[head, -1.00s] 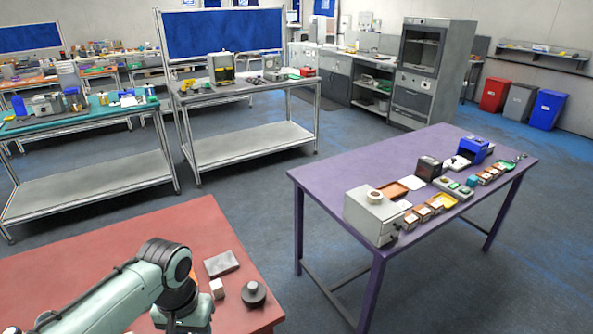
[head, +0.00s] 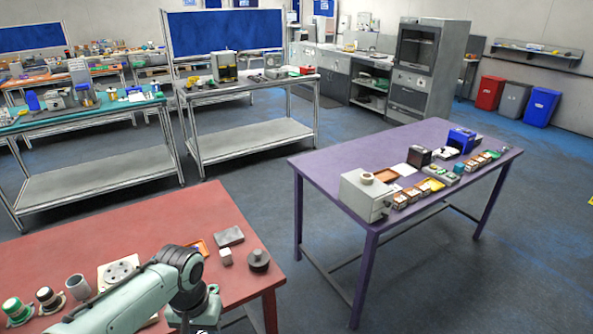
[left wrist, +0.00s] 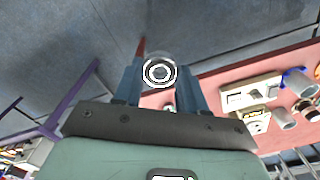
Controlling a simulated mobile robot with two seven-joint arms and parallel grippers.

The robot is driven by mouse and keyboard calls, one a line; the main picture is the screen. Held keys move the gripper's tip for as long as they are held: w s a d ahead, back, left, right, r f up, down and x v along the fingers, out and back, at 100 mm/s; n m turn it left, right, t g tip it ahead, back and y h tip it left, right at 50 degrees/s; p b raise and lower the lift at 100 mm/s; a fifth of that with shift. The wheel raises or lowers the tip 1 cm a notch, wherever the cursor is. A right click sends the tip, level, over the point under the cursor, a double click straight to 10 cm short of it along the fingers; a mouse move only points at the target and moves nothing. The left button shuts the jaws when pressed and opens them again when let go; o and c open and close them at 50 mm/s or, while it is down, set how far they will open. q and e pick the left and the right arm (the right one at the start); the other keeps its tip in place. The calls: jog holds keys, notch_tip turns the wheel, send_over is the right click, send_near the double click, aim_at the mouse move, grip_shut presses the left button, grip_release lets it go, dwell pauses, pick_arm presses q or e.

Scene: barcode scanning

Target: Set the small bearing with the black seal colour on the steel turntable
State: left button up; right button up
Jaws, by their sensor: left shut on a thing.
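My left gripper (left wrist: 160,80) shows in the left wrist view, its two blue-grey fingers closed on a small ring-shaped bearing (left wrist: 160,72). The bearing shows pale and dark rings around its centre; its seal colour is hard to tell. It is held in the air, apart from the red table. In the head view, my left arm reaches over the table's front and the fingers are not visible. A round grey disc with marks (head: 118,271), which looks like the turntable, lies on a pale plate on the red table (head: 180,220), partly behind my arm. My right gripper is not in view.
On the red table stand a grey cup (head: 77,286), black-topped and green-topped (head: 13,308) round items, an orange tray (head: 197,246), a grey slab (head: 230,235), a pale cube (head: 226,257) and a dark knobbed disc (head: 258,260). A cluttered purple table (head: 330,170) is at right.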

pick_arm(q)
jog(key=w+d+f, duration=0.1)
jog(key=w+f, duration=0.1)
jog(key=f, duration=0.6)
jog(key=w+f+p, duration=0.1)
jog(key=w+f, duration=0.2)
jog(key=f, duration=0.5)
jog(key=shift+w+d+f, duration=0.25)
jog(key=shift+w+d, duration=0.1)
